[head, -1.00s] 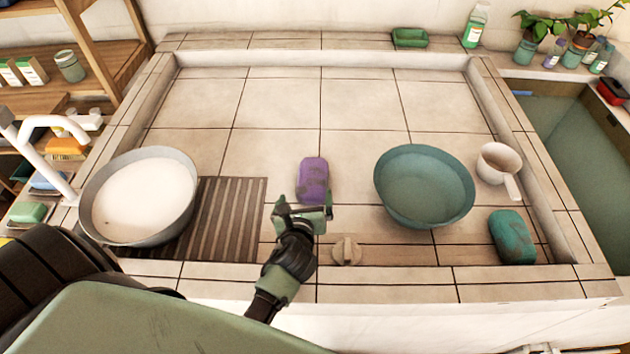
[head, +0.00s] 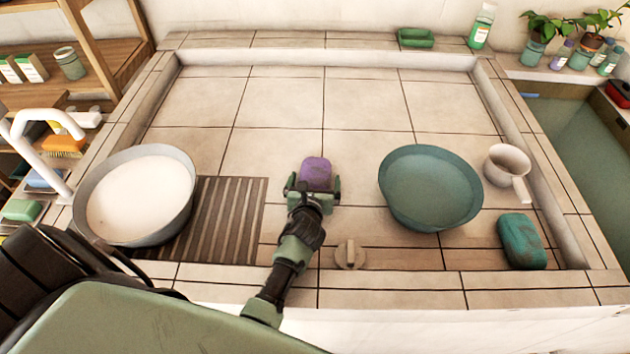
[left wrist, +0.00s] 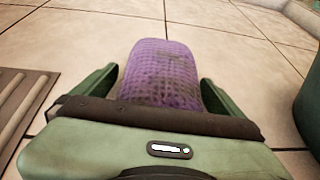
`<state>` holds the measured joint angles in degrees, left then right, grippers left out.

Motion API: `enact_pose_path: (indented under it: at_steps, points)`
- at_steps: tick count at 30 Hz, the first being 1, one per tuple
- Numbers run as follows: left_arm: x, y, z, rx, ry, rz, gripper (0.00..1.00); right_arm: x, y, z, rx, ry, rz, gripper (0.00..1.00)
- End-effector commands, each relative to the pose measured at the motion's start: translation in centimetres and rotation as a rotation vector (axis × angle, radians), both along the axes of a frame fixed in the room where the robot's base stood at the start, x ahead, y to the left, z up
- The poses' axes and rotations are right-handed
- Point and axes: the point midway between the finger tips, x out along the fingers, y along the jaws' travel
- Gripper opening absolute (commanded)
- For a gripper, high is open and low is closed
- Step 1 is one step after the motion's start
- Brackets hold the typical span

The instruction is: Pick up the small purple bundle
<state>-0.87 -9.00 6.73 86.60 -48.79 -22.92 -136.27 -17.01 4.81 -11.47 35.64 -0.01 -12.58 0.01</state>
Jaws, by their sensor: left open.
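The small purple bundle (head: 316,172) lies on the tiled basin floor, near the middle of the head view. My left gripper (head: 313,188) is at its near end, with the bundle's near part hidden behind the gripper. In the left wrist view the purple bundle (left wrist: 162,72) has a woven-looking surface and lies between the two green fingers of the open left gripper (left wrist: 158,90). A gap shows between each finger and the bundle. My right gripper is not in view.
A teal bowl (head: 430,188) stands right of the bundle, with a white dipper (head: 507,165) and a teal bundle (head: 522,241) beyond it. A slatted mat (head: 225,215) and a white-filled basin (head: 140,195) are to the left. Tiles behind the bundle are clear.

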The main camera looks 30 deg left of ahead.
Motion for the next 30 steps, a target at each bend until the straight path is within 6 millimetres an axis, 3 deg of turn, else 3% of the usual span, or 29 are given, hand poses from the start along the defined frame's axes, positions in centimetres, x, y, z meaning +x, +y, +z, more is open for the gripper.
enact_pose_path:
  at_steps: [3,4,9,11,22,26,30]
  points:
    - [0.0,0.0,0.0,0.000,0.001,0.000,1.00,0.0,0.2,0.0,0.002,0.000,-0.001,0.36]
    - [0.0,0.0,0.0,0.000,0.001,0.000,0.94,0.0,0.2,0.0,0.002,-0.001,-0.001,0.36]
    - [-0.1,0.0,0.0,0.000,0.001,0.000,0.47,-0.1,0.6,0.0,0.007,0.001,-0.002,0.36]
    - [0.0,0.0,0.0,0.000,0.000,0.000,0.35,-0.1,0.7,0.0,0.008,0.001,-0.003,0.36]
    - [0.0,0.0,0.9,0.002,-0.002,0.001,0.35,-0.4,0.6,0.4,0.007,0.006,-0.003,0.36]
    - [0.0,0.1,2.7,0.004,-0.004,-0.001,0.35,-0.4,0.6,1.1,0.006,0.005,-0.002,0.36]
    - [0.0,0.1,5.8,0.005,-0.005,-0.001,0.35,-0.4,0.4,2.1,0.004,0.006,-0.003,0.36]
